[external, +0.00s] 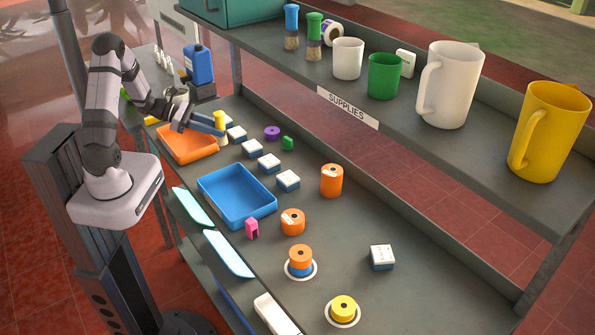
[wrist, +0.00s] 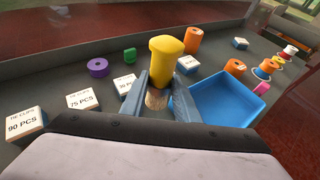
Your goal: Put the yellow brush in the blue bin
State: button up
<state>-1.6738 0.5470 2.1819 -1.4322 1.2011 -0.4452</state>
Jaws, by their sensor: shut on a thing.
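The yellow brush (external: 219,119) is upright, yellow handle up and pale bristles down. It also shows in the wrist view (wrist: 166,58), with the bristle end between the fingers. My gripper (external: 208,125) is shut on it, with a blue-grey finger on either side in the wrist view (wrist: 160,95). I cannot tell whether the brush's lower end touches the bench. The blue bin (external: 236,219) is an empty shallow tray nearer the camera than the brush. In the wrist view the blue bin (wrist: 226,122) lies right of the gripper.
An orange tray (external: 187,156) sits beside the gripper. White tie-clip boxes (external: 268,162) line the bench between the brush and the bin's far side. A purple ring (external: 272,132) and orange cylinders (external: 331,181) stand beyond. An upper shelf (external: 450,150) holds mugs and other brushes.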

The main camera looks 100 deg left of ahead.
jog(key=w+d+m+h, duration=0.3)
jog(key=w+d, duration=0.4)
jog(key=w, duration=0.2)
jog(key=m+h, duration=0.3)
jog(key=h, duration=0.1)
send_over(232, 196)
jog(key=shift+g, duration=0.3)
jog(key=shift+d+f, duration=0.1)
jog(key=shift+f, duration=2.45)
jog(key=shift+f, duration=0.1)
jog(key=shift+f, duration=2)
jog(key=shift+f, duration=0.1)
